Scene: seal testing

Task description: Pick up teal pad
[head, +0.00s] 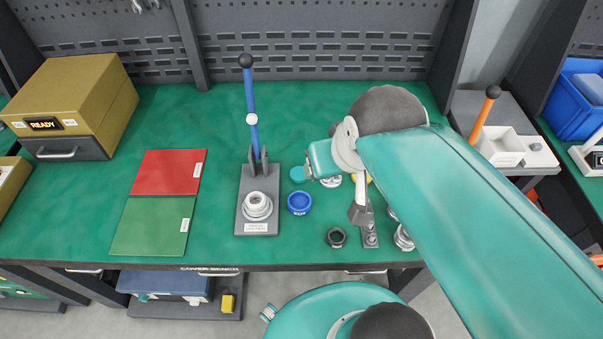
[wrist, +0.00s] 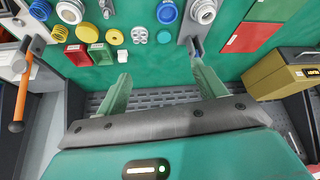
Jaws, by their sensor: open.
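The teal pad (head: 298,173) is a small flat round disc on the green bench mat, just left of my arm's end in the head view. It also shows in the wrist view (wrist: 164,37), between a blue ring-shaped cap and my fingers. My gripper (wrist: 160,68) is open and empty, its two fingers wide apart. In the wrist view the pad appears beyond the fingertips, between their lines, and apart from them. The head view hides most of the fingers behind my arm.
The blue cap (head: 299,202) lies close to the pad. A lever press (head: 257,215) with a tall blue handle stands to its left. A white holed disc (wrist: 140,34) and a yellow disc (wrist: 113,36) lie beside the pad. Red (head: 168,172) and green (head: 152,227) panels lie further left.

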